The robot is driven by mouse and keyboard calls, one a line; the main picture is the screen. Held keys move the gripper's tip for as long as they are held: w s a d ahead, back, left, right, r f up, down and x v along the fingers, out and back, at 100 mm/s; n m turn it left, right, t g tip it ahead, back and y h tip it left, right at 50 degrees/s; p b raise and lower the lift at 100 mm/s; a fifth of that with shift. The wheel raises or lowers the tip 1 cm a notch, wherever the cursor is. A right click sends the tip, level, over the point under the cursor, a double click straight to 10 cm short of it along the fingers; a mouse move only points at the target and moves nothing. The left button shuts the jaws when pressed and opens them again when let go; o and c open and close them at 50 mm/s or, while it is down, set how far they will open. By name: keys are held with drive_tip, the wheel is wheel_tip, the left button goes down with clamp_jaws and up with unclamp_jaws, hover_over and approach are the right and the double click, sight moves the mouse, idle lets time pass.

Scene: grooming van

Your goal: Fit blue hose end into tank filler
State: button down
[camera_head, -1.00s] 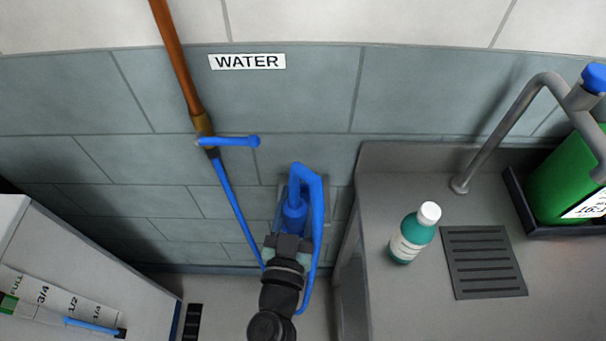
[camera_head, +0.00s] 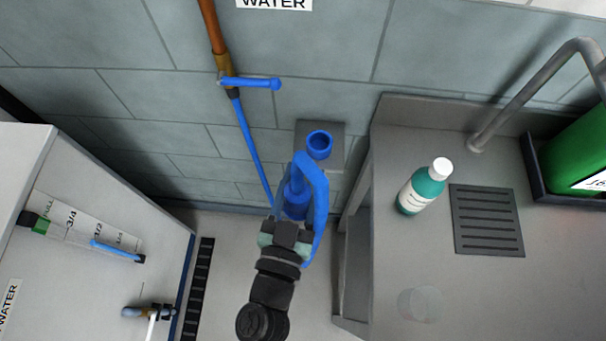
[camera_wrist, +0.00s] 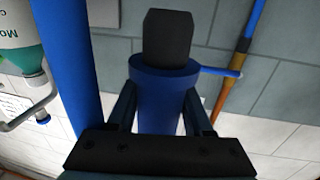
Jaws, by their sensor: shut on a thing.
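The blue hose end (camera_head: 296,203) is in my gripper (camera_head: 288,224). In the wrist view the two fingers of my gripper (camera_wrist: 160,108) close on either side of its blue collar (camera_wrist: 162,82), with a dark tip beyond. The blue hose loops from it beside my wrist. The hose end is apart from the blue ring holder (camera_head: 319,145) on the wall bracket. The white tank (camera_head: 95,265) stands at the lower left, with a level gauge and a WATER label. I cannot make out its filler opening.
A grey counter (camera_head: 390,280) on the right bears a teal bottle (camera_head: 424,187), a clear cup (camera_head: 417,304), a drain grate (camera_head: 487,220) and a green container (camera_head: 580,150). A copper pipe with a blue-handled valve (camera_head: 250,83) runs down the wall. Floor shows between tank and counter.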

wheel_tip(320, 180, up, 5)
drive_tip(key=p, duration=0.5)
drive_tip(key=shift+r, duration=0.15)
